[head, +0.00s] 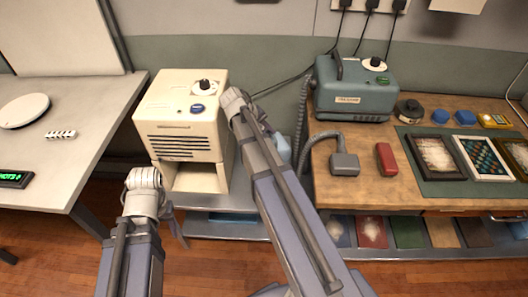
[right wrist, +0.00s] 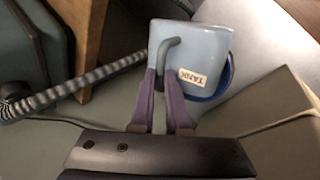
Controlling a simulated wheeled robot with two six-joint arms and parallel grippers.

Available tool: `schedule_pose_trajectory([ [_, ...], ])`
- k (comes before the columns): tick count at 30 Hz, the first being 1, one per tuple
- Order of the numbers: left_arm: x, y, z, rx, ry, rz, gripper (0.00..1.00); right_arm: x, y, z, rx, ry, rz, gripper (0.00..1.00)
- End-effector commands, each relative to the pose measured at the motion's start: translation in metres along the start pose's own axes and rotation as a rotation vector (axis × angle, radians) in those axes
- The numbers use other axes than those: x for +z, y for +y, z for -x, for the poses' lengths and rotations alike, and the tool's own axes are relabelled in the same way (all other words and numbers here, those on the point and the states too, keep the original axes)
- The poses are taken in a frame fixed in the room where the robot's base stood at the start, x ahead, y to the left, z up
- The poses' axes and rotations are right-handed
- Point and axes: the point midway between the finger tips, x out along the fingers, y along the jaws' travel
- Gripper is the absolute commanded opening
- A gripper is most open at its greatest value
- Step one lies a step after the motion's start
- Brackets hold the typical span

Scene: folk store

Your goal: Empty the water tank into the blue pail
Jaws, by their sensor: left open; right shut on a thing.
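The water tank (right wrist: 210,48) is a pale blue box with a grey handle and a label reading TANK, upside down in the right wrist view. My right gripper (right wrist: 168,88) is shut on the tank's handle. In the head view a pale blue part of the tank (head: 283,150) shows beside my right arm, which hides that gripper. A darker blue rounded rim, seemingly the blue pail (right wrist: 227,82), shows behind the tank; how far apart they are I cannot tell. My left gripper (head: 174,228) is open and empty in front of the cream machine (head: 181,115), left of the tank.
The cream machine has an open, empty-looking bay low in front. A wooden bench (head: 359,190) at right holds a teal machine (head: 352,92) with a ribbed hose, a red block (head: 387,158) and framed pieces. A grey table (head: 80,118) stands at left.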

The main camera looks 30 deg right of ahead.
Motion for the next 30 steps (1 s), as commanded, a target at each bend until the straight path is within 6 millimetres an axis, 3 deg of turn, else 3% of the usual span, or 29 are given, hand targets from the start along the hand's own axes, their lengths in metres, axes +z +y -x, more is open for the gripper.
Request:
schedule_pose_trajectory([
  [30, 0.000, 0.000, 0.003, 0.000, 0.000, 0.000, 0.50, -0.014, 0.006, -0.001, 0.002, -0.100, 0.067, 0.00],
])
